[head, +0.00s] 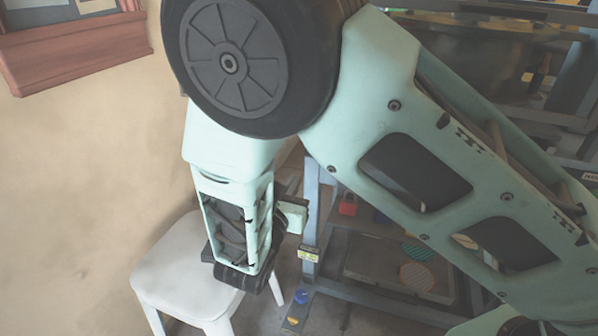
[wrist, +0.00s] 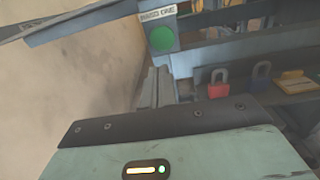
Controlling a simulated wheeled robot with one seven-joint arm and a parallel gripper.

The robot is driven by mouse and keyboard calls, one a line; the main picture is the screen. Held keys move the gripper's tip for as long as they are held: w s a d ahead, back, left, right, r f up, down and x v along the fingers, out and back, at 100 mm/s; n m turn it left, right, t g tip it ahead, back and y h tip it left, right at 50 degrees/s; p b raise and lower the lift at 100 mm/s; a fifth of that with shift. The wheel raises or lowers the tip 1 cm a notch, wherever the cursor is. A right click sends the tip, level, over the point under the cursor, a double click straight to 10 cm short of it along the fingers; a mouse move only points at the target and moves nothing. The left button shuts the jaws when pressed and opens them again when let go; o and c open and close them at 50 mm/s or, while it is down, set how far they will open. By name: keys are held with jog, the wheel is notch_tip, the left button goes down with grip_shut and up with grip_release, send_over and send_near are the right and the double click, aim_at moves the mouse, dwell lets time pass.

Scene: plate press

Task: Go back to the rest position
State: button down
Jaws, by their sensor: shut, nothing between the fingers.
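My gripper (head: 243,277) hangs at the end of my bent arm in the head view, above and in front of a white chair. It is shut, with nothing seen in its grasp. My forearm and wrist hide much of it, so the fingertips do not show clearly. In the wrist view the teal housing with a small lit indicator and a dark edge fills the bottom.
A white chair (head: 184,275) stands by the wall. A metal rack (head: 311,215) is to its right. Red (wrist: 217,83) and blue (wrist: 261,77) padlocks sit on a shelf. A green round button (wrist: 162,39) is on a post. Orange (head: 417,276) and green (head: 416,251) discs lie lower down.

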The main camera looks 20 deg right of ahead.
jog(key=shift+s+a, duration=0.2)
jog(key=shift+s, duration=0.05)
dwell(0.3)
jog(key=s+d+r+m+g+y, duration=0.1)
jog(key=s+d+m+g, duration=0.7)
jog(key=s+m+g, duration=0.3)
jog(key=s+a+r+m+g+y, duration=0.2)
jog(key=s+a+m+y, duration=0.1)
jog(key=s+m+y, duration=0.3)
jog(key=s+a+r+m+g+y, duration=0.2)
jog(key=s+a+r+m+y, duration=0.15)
jog(key=s, duration=0.55)
notch_tip(320, 180, up, 23)
jog(key=p, duration=2.4)
jog(key=shift+a+r+m+y, duration=0.2)
jog(key=shift+a+m+y, duration=0.15)
jog(key=shift+m, duration=0.1)
